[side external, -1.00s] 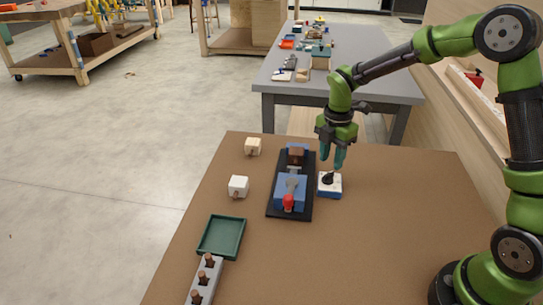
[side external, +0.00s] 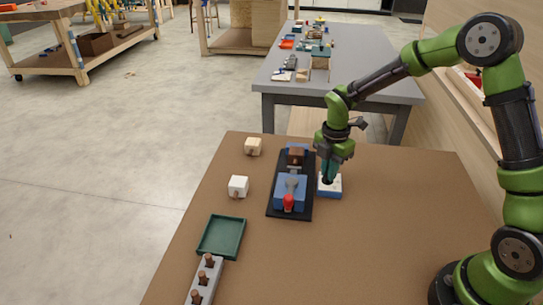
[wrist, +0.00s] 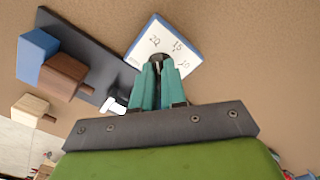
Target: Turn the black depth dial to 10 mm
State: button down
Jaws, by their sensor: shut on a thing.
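The black depth dial (wrist: 156,57) sits on the white face of a blue-edged block (side external: 332,192). In the wrist view the block's face (wrist: 150,42) carries the marks 20, 15 and 10. My gripper (side external: 329,180) is down at the dial, and its teal fingers (wrist: 158,66) are shut on it. The fingers hide most of the dial, so I cannot tell which mark its pointer faces.
Left of the dial block lies a black base (side external: 276,211) with a blue block (side external: 284,196), a red knob (side external: 288,202) and a brown block (side external: 296,155). Farther left are two pale blocks (side external: 238,186), a green tray (side external: 221,237) and a grey peg rack (side external: 207,276). The table's right side is clear.

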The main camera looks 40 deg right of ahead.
jog(key=shift+m, duration=0.4)
jog(key=m, duration=0.9)
jog(key=shift+a, duration=0.1)
jog(key=m, duration=0.5)
jog(key=shift+s+m, duration=0.1)
jog(key=shift+m, duration=0.3)
jog(key=m, duration=0.4)
jog(key=shift+m, duration=0.3)
jog(key=c, duration=1.2)
grip_release()
